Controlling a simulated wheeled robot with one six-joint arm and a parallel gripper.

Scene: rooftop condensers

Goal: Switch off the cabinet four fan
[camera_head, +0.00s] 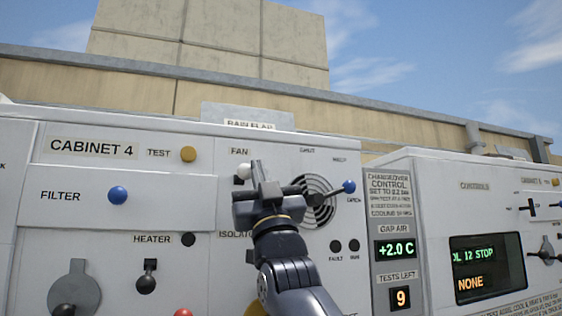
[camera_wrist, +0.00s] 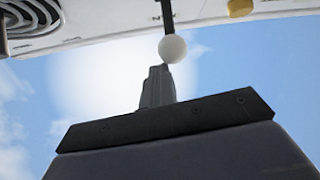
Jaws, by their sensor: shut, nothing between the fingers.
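The cabinet 4 panel (camera_head: 75,216) fills the left and middle of the head view. Under its FAN label (camera_head: 240,151) a lever with a white ball (camera_head: 242,172) is partly hidden behind my gripper. My gripper (camera_head: 261,174) is shut and empty, raised in front of the panel just right of the white ball. In the wrist view the white ball (camera_wrist: 172,48) sits on a dark stem close to the tips of my shut fingers (camera_wrist: 159,72). Whether they touch it I cannot tell.
A blue-ball lever (camera_head: 348,187) stands out right of my gripper, before a round vent (camera_head: 316,203). A yellow TEST knob (camera_head: 188,154) and blue FILTER knob (camera_head: 118,195) are left. A control box (camera_head: 490,230) with displays stands right.

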